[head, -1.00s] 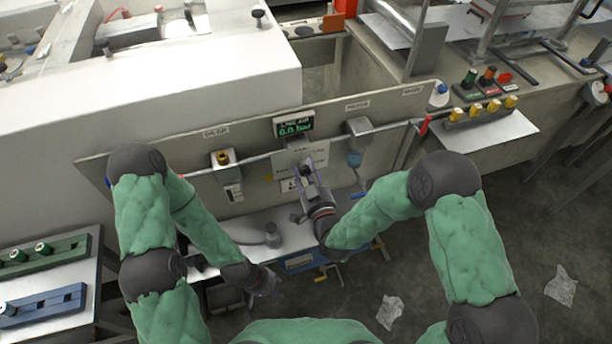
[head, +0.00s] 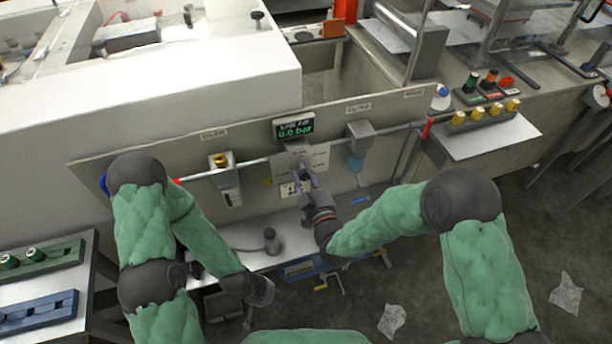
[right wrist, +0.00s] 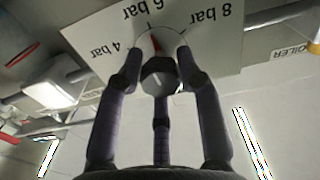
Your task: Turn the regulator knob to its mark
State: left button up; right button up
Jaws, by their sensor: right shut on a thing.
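The regulator knob (right wrist: 158,76) is grey and faceted, on a white dial plate (right wrist: 100,34) marked 4, 6 and 8 bar in the right wrist view. A red mark shows beside the knob, near the 6 bar line. My right gripper (right wrist: 158,62) is shut on the knob, with fingers on both sides of it. In the head view my right gripper (head: 306,182) is at the panel below the display (head: 294,130), which reads 0.0 bar. The fingers partly hide the knob there. My left gripper (head: 260,292) hangs low, away from the panel; its fingers are unclear.
The upright panel (head: 130,172) carries a pipe, a brass-topped fitting (head: 221,162) and a grey fitting with a blue bowl (head: 356,162). A shelf (head: 248,258) with a small grey object lies below. Crumpled sheets lie on the floor at right.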

jog(key=shift+s+f, duration=0.25)
jog(key=shift+f, duration=0.2)
jog(key=o, duration=1.1)
jog(key=shift+o, duration=0.2)
jog(key=shift+w+r, duration=0.15)
jog(key=shift+r, duration=0.1)
jog(key=v, duration=1.2)
